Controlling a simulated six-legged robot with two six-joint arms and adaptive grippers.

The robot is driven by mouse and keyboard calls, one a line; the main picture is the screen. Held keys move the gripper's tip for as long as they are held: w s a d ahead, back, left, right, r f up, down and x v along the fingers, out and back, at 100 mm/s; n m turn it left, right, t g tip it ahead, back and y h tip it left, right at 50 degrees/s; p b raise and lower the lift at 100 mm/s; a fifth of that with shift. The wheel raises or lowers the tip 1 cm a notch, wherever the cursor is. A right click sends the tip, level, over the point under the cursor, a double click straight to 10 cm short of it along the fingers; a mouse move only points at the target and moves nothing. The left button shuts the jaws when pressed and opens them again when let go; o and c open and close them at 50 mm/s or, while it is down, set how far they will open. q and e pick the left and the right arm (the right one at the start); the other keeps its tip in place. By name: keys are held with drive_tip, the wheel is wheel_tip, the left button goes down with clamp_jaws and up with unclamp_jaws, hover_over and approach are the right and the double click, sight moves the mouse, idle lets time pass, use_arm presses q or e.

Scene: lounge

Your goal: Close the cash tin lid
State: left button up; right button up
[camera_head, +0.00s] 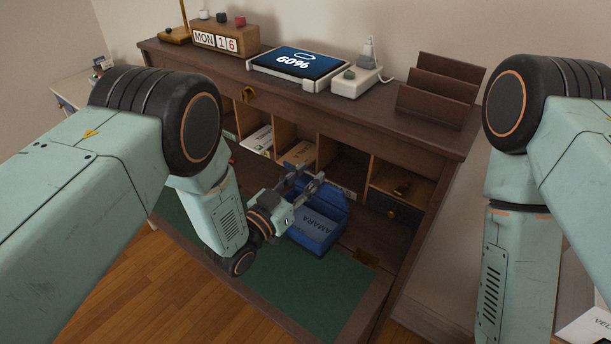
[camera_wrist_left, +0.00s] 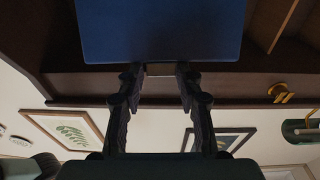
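The blue cash tin (camera_head: 310,236), marked AMARA, stands on the fold-down surface of the writing desk. Its lid (camera_head: 333,199) is raised at the back of the tin. My left gripper (camera_head: 311,177) is at the raised lid's upper left in the head view, its two fingers apart. In the left wrist view a flat blue panel (camera_wrist_left: 160,28), seemingly the lid, fills the top centre. The left fingertips (camera_wrist_left: 158,72) are just below its edge with a gap between them; contact is unclear. My right arm shows at the right, but its gripper is out of frame.
Pigeonholes and a small drawer (camera_head: 388,207) stand behind the tin. A green desk mat (camera_head: 325,292) lies in front. The desk top holds a calendar block (camera_head: 224,38), a tablet (camera_head: 297,63), a white charger (camera_head: 357,82) and a brown letter rack (camera_head: 438,92).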

use_arm(q)
drive_tip(key=shift+o, duration=1)
drive_tip(key=shift+w, duration=0.15)
drive_tip(key=shift+f, duration=0.1)
drive_tip(key=v, duration=1.2)
